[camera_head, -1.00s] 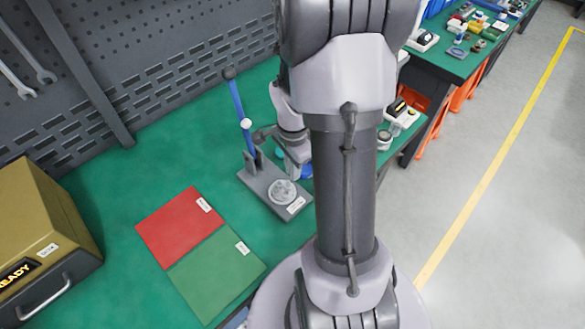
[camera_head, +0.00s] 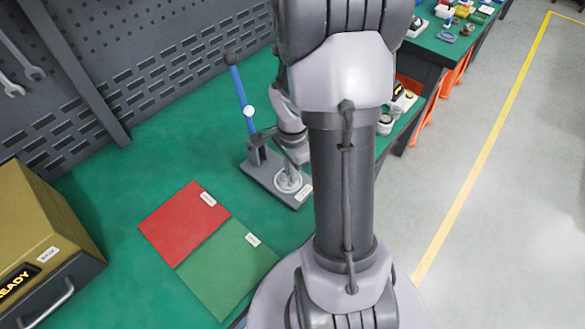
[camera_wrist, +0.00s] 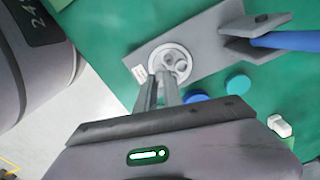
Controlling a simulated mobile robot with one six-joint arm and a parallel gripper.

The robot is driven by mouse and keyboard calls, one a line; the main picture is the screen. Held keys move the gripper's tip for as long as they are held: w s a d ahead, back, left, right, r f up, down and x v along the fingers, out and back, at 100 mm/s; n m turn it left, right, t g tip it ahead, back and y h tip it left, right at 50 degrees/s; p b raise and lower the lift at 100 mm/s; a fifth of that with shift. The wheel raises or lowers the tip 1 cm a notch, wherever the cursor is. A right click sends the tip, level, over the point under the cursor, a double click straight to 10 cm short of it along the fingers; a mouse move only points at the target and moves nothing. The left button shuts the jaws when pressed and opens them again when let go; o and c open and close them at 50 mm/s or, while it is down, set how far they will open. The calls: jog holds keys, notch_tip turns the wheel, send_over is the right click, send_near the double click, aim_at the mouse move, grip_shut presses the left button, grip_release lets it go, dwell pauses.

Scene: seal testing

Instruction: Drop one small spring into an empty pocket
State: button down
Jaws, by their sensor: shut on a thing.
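A grey lever press (camera_head: 262,177) with a blue lever stands on the green bench. A round pale holder (camera_head: 289,180) sits on its base plate. In the wrist view the holder (camera_wrist: 184,50) shows a few round pockets; whether any holds a spring is too small to tell. My gripper (camera_wrist: 166,80) reaches to the holder's near edge in that view, its fingers close together. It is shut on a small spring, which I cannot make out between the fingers. In the head view my arm hides most of the gripper.
A blue disc (camera_wrist: 195,96), a teal disc (camera_wrist: 238,84) and a small white piece (camera_wrist: 280,126) lie beside the press. A red mat (camera_head: 183,225), a green mat (camera_head: 228,268) and a yellow box (camera_head: 35,225) are at left. Another bench (camera_head: 450,50) stands at right.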

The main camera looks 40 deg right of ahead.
jog(key=shift+f+b, duration=0.4)
jog(key=shift+f, duration=0.05)
dwell(0.5)
jog(key=c, duration=1.8)
grip_release()
jog(key=shift+o, duration=0.2)
jog(key=shift+r, duration=0.1)
jog(key=shift+r+p, duration=1.3)
jog(key=shift+r, duration=0.45)
jog(key=o, duration=0.6)
jog(key=shift+c, duration=0.2)
jog(key=shift+r+p, duration=1)
jog(key=shift+r, duration=0.45)
